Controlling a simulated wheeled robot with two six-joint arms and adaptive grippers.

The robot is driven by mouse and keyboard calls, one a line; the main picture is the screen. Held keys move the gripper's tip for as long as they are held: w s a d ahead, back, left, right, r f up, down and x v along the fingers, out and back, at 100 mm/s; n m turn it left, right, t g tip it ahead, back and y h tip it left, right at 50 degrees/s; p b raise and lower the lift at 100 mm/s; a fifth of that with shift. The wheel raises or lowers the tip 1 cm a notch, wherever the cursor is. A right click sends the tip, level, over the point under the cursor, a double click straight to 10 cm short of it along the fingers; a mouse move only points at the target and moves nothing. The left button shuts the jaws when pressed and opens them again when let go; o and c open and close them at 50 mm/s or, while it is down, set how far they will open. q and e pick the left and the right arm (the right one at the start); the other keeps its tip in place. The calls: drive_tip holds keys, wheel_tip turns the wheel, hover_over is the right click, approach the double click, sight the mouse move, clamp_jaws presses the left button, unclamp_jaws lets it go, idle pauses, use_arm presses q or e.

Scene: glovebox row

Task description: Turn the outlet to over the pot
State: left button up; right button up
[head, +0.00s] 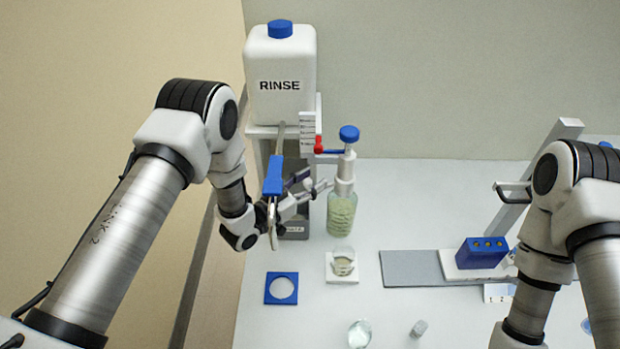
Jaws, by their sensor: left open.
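A swing spout with a blue sleeve (272,176), which looks like the outlet, reaches forward from below the white RINSE tank (281,72). Its curved end hangs above a grey box with a partly hidden label (295,232). My left gripper (317,189) is beside the spout on its right, its fingers apart and pointing right towards a pump bottle; whether it touches the spout I cannot tell. A small clear vessel, possibly the pot (343,264), stands on a white pad in front of the pump bottle.
The pump bottle (342,215) has a blue knob and a red-tipped side arm. A blue frame with a round hole (281,288) lies front left. A glass dish (359,334) and small vial (418,328) stand in front. A blue block (481,252) is right.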

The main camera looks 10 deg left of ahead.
use_arm(q)
drive_tip(key=shift+s+a, duration=0.1)
drive_tip(key=shift+s+a+r, duration=0.1)
drive_tip(key=shift+s, duration=0.05)
drive_tip(key=shift+c, duration=1.3)
clamp_jaws()
drive_tip(key=w+m+g+h+b, duration=0.1)
drive_tip(key=b, duration=0.1)
drive_tip(key=w+a+m+g+h+b, duration=0.1)
drive_tip(key=m+g+h+b, duration=0.1)
drive_tip(key=w+m+g+h+b, duration=0.1)
drive_tip(key=g+h+b, duration=0.1)
drive_tip(key=shift+w+a+m+b, duration=0.3)
drive_tip(key=shift+b, duration=0.05)
